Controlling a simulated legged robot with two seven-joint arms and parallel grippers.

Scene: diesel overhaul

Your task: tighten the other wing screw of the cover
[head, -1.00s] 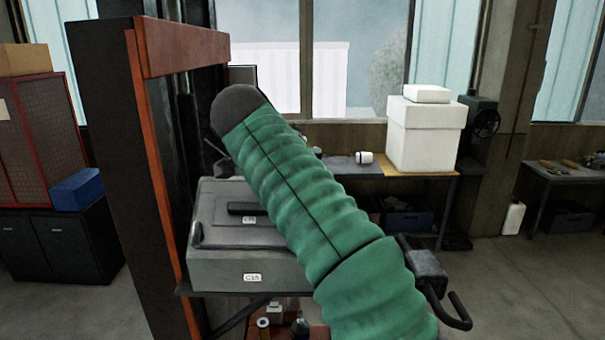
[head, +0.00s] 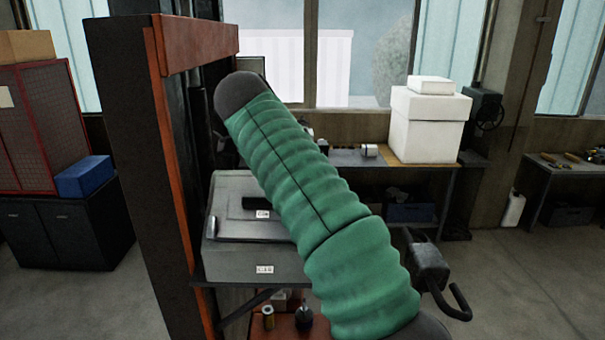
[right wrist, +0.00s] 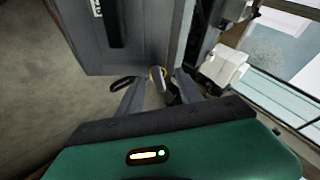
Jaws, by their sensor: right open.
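A grey box with a grey cover (head: 238,222) stands on a shelf in the head view. A black bar lies on the cover, and part of the box is behind my green-sleeved right arm. A small grey piece (head: 212,227) stands at the cover's left front corner; I cannot tell whether it is a wing screw. In the right wrist view the box (right wrist: 150,38) fills the upper middle. My right gripper (right wrist: 156,82) is open just below its edge. A small yellowish and dark part (right wrist: 158,76) shows between the fingers, too small to identify. My left gripper is out of view.
An orange and black upright frame (head: 140,170) stands left of the box. A workbench (head: 345,158) with a white box (head: 430,122) is behind. A lower red surface (head: 285,325) holds small items. Open floor lies to the right.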

